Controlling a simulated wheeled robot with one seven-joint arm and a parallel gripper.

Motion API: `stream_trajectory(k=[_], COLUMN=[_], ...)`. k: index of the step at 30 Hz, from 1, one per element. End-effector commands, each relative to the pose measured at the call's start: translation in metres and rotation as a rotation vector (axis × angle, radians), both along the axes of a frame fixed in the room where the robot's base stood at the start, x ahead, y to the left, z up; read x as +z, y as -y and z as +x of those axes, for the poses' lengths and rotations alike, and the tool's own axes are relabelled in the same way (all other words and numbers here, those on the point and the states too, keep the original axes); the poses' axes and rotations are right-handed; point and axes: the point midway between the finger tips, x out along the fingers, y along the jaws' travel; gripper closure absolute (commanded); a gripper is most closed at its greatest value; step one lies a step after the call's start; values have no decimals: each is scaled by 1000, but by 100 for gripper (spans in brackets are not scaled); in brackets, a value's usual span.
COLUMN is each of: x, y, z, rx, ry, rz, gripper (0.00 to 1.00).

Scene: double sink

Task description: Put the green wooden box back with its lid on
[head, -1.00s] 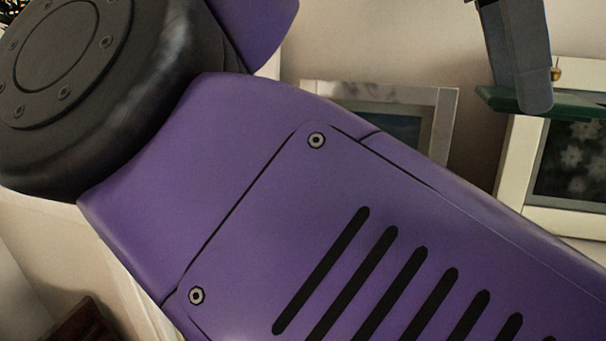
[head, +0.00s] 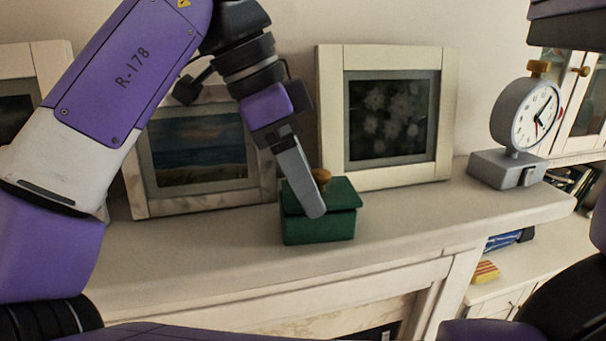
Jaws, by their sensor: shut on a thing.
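The green wooden box (head: 318,229) stands upright on the white mantel shelf. Its green lid (head: 343,193), with a brown-gold knob (head: 322,176), is at the top of the box and looks slightly askew to it. I cannot tell whether the lid rests fully on the rim. My gripper (head: 315,207) comes down from the upper left and is shut on the lid by its knob. A grey finger hides part of the lid and the box's front edge.
A seascape picture (head: 198,150) leans behind on the left, and a framed flower picture (head: 390,120) stands behind the box. A grey clock (head: 515,125) stands at the right end. The mantel (head: 430,208) is clear right of the box.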

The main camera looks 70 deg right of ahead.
Motion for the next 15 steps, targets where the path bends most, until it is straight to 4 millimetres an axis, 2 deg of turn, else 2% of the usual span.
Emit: stream_trajectory(k=[7, 8, 11, 15], x=[-1, -1, -1, -1], y=[0, 0, 0, 0], z=[0, 0, 0, 0], rx=[0, 0, 0, 0], ry=[0, 0, 0, 0], rz=[0, 0, 0, 0], gripper=[81, 30, 12, 12])
